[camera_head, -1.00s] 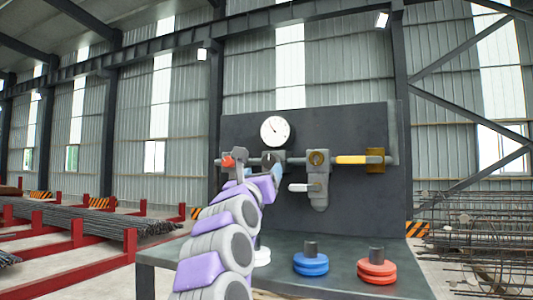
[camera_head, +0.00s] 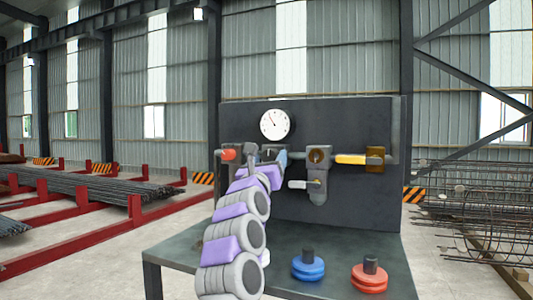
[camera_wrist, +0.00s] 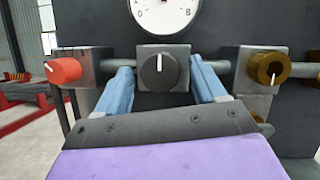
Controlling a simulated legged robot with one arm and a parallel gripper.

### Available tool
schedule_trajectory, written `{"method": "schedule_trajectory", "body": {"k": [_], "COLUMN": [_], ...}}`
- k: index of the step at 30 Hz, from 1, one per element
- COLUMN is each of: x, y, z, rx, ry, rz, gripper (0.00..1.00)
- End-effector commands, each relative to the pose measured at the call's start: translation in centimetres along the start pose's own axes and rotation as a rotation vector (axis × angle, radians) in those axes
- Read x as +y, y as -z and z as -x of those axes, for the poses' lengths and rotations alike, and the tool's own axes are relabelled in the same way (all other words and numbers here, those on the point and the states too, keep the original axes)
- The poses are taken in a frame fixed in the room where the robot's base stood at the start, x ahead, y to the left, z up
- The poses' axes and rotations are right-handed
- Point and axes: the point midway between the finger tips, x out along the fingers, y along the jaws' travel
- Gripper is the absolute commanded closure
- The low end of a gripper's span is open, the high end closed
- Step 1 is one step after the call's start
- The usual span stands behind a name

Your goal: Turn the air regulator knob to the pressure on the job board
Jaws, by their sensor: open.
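The air regulator knob (camera_wrist: 158,72) is round and black with a white pointer line aimed straight up, on a grey block in the wrist view. My gripper (camera_wrist: 160,82) is open, with one blue finger on each side of the knob's block; I cannot tell whether either finger touches it. In the wrist view only the gauge's lower part (camera_wrist: 166,12) shows. No job board can be made out.
On the pipe, a red knob (camera_wrist: 63,70) is at left and a brass knob (camera_wrist: 273,68) at right. A yellow-handled valve (camera_head: 352,159) is farther right. Blue weights (camera_head: 308,267) and red weights (camera_head: 369,278) stand on the bench (camera_head: 190,254).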

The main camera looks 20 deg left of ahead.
Motion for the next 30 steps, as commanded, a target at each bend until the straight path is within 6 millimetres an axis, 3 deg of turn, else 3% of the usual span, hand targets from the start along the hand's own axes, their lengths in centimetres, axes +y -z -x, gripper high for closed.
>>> {"method": "schedule_trajectory", "body": {"k": [11,28,30], "x": [0.10,0.37,0.43], "y": [0.06,0.03,0.04], "z": [-0.17,-0.13,-0.12], "rx": [0.000,-0.001,-0.001], "ry": [-0.001,-0.003,-0.003], "rz": [0.001,0.001,0.001], "gripper": [0.30,0.84,0.85]}}
